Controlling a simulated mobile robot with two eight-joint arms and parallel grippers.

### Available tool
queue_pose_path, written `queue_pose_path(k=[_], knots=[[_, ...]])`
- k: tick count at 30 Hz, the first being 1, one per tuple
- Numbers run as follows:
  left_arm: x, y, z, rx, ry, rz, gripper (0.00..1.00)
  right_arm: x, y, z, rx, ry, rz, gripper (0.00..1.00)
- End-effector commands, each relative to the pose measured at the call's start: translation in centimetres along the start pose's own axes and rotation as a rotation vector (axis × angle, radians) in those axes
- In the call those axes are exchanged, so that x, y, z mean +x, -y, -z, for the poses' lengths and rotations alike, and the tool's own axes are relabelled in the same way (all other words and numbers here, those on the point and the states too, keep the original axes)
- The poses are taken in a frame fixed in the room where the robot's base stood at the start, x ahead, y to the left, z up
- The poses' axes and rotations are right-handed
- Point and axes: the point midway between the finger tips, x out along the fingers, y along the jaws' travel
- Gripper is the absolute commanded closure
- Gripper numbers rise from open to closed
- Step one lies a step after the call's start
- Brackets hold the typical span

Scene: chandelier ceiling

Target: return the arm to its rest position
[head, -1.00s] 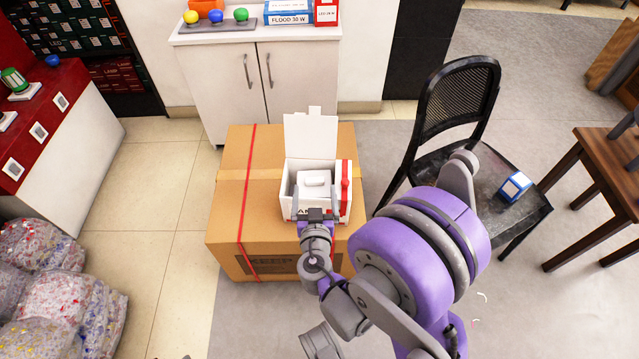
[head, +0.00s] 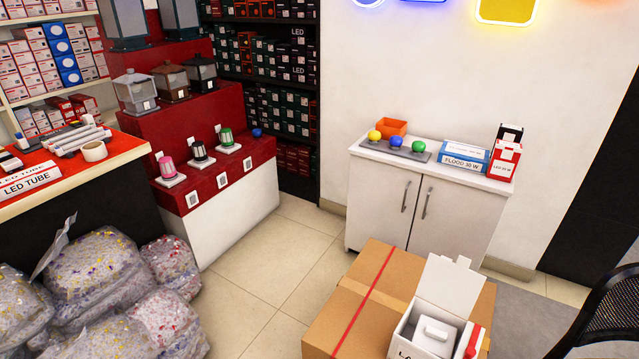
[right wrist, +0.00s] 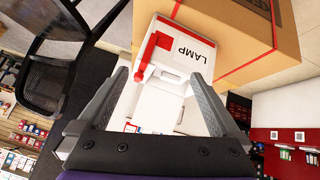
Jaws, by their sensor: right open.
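My right gripper (right wrist: 158,76) shows in the right wrist view. Its two grey fingers are apart, with nothing held between them. Beyond and between the fingers is the white box marked LAMP (right wrist: 192,50), with a red handle-like strip; I cannot tell the exact gap. In the head view this open white box (head: 450,287) stands on the large cardboard box (head: 335,310), lid up, with a white block-shaped item (head: 432,335) inside. Neither arm shows in the head view now.
A white cabinet (head: 385,205) stands behind the cardboard box, with colored bulbs (head: 397,141) and boxes on top. Filled clear bags (head: 95,270) lie at the left. A black chair (head: 610,310) is at the right edge. Tiled floor (head: 265,270) is clear in the middle.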

Motion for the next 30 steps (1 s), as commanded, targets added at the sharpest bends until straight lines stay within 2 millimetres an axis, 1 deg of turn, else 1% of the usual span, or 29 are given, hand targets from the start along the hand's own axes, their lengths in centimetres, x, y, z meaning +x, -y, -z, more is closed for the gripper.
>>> queue_pose_path(k=[1, 6, 12, 13, 15, 17, 23, 26, 27, 30], knots=[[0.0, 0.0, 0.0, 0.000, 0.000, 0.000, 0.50, -1.1, 0.1, -1.2, -0.028, 0.054, 0.040, 0.00], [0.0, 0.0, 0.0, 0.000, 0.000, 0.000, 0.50, -4.4, 1.5, -4.4, -0.131, 0.185, 0.190, 0.00], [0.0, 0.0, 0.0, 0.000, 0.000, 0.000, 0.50, -8.3, 3.4, -7.3, -0.228, 0.265, 0.378, 0.00], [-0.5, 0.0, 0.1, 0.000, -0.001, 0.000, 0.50, -9.1, 3.5, -7.2, -0.237, 0.268, 0.395, 0.00], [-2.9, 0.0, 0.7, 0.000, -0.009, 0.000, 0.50, -10.9, 2.8, -5.7, -0.234, 0.258, 0.388, 0.00], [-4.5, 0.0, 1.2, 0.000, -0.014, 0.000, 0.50, -12.1, 2.4, -4.8, -0.233, 0.253, 0.388, 0.00], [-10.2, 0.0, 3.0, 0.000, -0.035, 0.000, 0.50, -16.8, 1.0, -1.3, -0.228, 0.231, 0.389, 0.00], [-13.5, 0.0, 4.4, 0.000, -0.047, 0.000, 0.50, -19.5, 0.3, 1.0, -0.226, 0.219, 0.390, 0.00], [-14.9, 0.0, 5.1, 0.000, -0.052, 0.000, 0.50, -20.6, 0.0, 2.0, -0.225, 0.215, 0.391, 0.00], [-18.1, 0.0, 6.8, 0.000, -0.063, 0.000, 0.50, -23.1, -0.7, 4.6, -0.222, 0.203, 0.392, 0.00]])
